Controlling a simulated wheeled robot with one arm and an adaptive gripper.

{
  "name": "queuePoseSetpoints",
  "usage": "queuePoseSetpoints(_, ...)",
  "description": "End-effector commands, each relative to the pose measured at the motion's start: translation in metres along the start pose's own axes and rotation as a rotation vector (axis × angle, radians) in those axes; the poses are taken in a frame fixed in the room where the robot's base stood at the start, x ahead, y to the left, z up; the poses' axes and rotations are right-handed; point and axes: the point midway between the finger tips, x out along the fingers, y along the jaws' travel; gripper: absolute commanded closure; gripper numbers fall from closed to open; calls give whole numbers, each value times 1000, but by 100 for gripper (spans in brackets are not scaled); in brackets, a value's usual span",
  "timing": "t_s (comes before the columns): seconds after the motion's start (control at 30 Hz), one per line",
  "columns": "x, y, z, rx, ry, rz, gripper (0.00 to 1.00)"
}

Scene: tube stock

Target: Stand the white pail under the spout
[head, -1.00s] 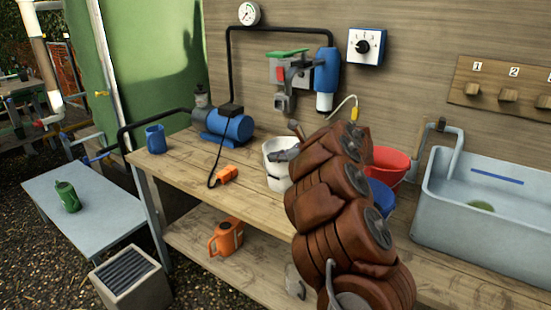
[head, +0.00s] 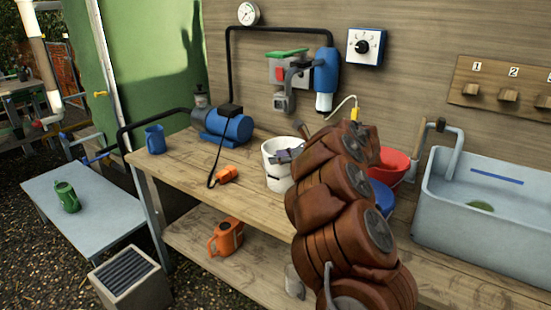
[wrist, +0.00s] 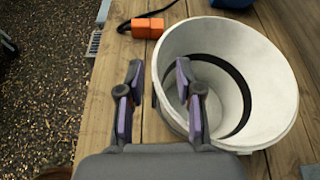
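The white pail (head: 278,178) stands upright on the wooden bench, left of my arm. In the wrist view the pail (wrist: 255,50) is empty, its mouth facing the camera. My gripper (head: 291,153) is at the pail's rim. In the wrist view my gripper (wrist: 158,98) is open: the left finger is outside the pail, the right finger overlaps its mouth, and the near-left wall lies between them. Contact cannot be told. A grey outlet (head: 283,103) hangs under a wall unit behind the pail; a bent grey tap (head: 453,150) stands at the sink. Which is the spout is unclear.
A red bucket (head: 394,164) and a blue one (head: 382,195) stand right of my arm, partly hidden. The sink (head: 470,235) is farther right. A blue pump (head: 228,128), blue mug (head: 155,140) and orange connector (head: 227,174) are left of the pail. The bench's front left is clear.

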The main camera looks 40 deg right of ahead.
Motion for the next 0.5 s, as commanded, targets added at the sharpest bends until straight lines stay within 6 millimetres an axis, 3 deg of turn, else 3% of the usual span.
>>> queuePoseSetpoints(0.3,-63,-2,1,-2,1,-6,65)
queuePoseSetpoints(0.5,-89,-1,0,-1,0,-1,65)
